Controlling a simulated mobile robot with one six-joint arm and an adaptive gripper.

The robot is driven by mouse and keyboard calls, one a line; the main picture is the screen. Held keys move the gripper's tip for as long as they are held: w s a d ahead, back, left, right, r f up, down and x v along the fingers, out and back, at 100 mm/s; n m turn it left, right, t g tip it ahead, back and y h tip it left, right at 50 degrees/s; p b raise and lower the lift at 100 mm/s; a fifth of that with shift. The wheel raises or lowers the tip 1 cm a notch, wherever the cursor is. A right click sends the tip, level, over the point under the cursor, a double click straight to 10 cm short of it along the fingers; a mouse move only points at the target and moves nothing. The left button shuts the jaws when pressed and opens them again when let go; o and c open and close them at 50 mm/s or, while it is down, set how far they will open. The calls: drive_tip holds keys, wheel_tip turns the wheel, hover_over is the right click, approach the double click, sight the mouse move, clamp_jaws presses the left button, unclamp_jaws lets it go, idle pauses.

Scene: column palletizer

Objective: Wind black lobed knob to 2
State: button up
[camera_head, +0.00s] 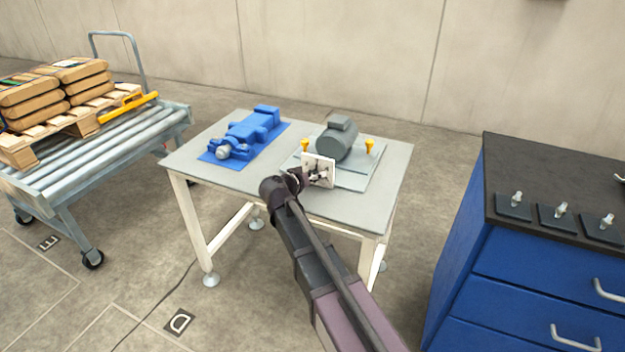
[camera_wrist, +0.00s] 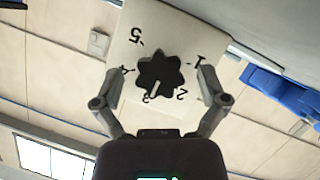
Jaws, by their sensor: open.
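The black lobed knob (camera_wrist: 165,72) sits on a white dial plate (camera_wrist: 140,22) marked 1 to 5, seen upside down in the wrist view. A pale pointer line on the knob points toward the 3. My gripper (camera_wrist: 160,77) is open, with one finger on each side of the knob and a gap to it on both sides. I cannot tell how far the fingertips are from the plate. In the head view the white plate (camera_head: 326,163) stands at the table's middle, partly hidden by my gripper (camera_head: 306,177).
A grey motor (camera_head: 338,142) on a base plate with yellow eyebolts stands behind the dial. A blue vise-like device (camera_head: 247,132) lies left on the grey table (camera_head: 205,172). A pallet trolley (camera_head: 62,170) stands at left, a blue drawer cabinet (camera_head: 530,262) at right.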

drive_tip(key=shift+w+d, duration=0.1)
drive_tip(key=shift+w, duration=0.1)
drive_tip(key=shift+c, duration=0.2)
drive_tip(key=c, duration=1.1)
